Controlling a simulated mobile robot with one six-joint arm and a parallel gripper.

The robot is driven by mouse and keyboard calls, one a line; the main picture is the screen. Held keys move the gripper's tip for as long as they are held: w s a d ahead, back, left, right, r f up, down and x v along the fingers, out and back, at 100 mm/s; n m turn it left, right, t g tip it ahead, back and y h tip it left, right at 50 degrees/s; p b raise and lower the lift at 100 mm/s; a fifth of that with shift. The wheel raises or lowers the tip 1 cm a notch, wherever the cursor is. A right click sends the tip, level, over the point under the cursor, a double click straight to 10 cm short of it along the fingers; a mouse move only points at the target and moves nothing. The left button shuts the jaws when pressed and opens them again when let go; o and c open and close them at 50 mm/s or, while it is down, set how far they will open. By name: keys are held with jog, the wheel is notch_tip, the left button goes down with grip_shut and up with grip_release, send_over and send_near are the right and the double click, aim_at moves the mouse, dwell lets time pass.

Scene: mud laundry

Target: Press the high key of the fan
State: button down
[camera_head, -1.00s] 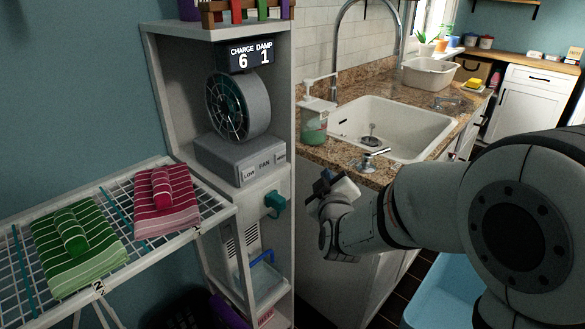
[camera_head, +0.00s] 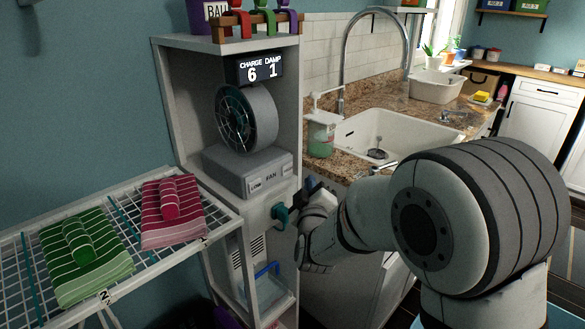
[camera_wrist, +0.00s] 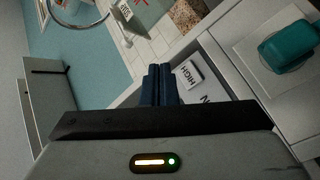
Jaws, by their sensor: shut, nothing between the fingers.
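The fan (camera_head: 246,118) stands on a grey base in the tall white cabinet, below a display reading CHARGE 6, DAMP 1. The base front carries a LOW key (camera_head: 262,184), the word FAN and a HIGH key (camera_head: 287,168) at its right end. In the wrist view the HIGH key (camera_wrist: 190,73) is a white block with readable lettering, just right of my fingertips. My gripper (camera_wrist: 158,72) is shut and empty, its dark blue fingers side by side. In the head view it is partly hidden near the cabinet's right edge; I cannot tell whether it touches the key.
A teal knob (camera_head: 281,215) sticks out below the fan base and shows large in the wrist view (camera_wrist: 290,44). A drying rack (camera_head: 140,265) with green and red striped towels stands left. The sink (camera_head: 385,133) and soap bottle (camera_head: 320,135) are behind my arm.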

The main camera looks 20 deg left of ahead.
aim_at(287, 169)
jog(key=a, duration=0.1)
jog(key=w+a, duration=0.1)
jog(key=a, duration=0.2)
jog(key=shift+w+a, duration=0.2)
jog(key=shift+w, duration=0.2)
jog(key=shift+w+a, duration=0.1)
dwell(1.7)
jog(key=shift+w+a, duration=0.25)
jog(key=shift+a, duration=0.05)
